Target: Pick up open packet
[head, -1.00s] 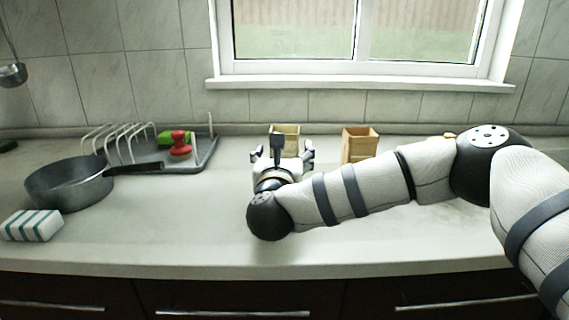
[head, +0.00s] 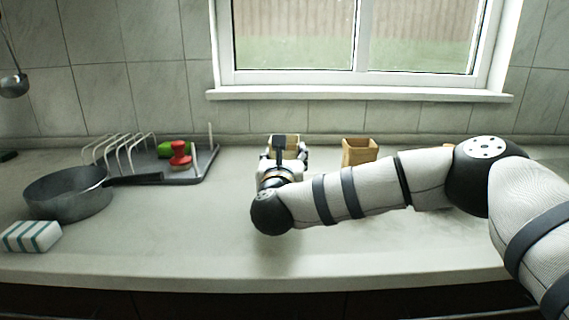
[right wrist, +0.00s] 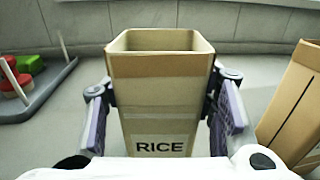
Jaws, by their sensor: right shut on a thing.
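The open packet (right wrist: 158,98) is a tall tan carton marked RICE, upright and open at the top. In the head view the packet (head: 289,141) stands near the back wall, mostly hidden behind my right gripper (head: 285,156). In the right wrist view my right gripper (right wrist: 164,112) has a finger at each side of the packet and is shut on it. I cannot tell whether the packet's base is off the counter. My left gripper is not in view.
A second tan carton (head: 359,152) stands just right of the packet. A grey rack tray (head: 196,172) with red and green items, a dark pan (head: 68,195) and a striped sponge (head: 32,236) are at left. The front middle counter (head: 180,240) is clear.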

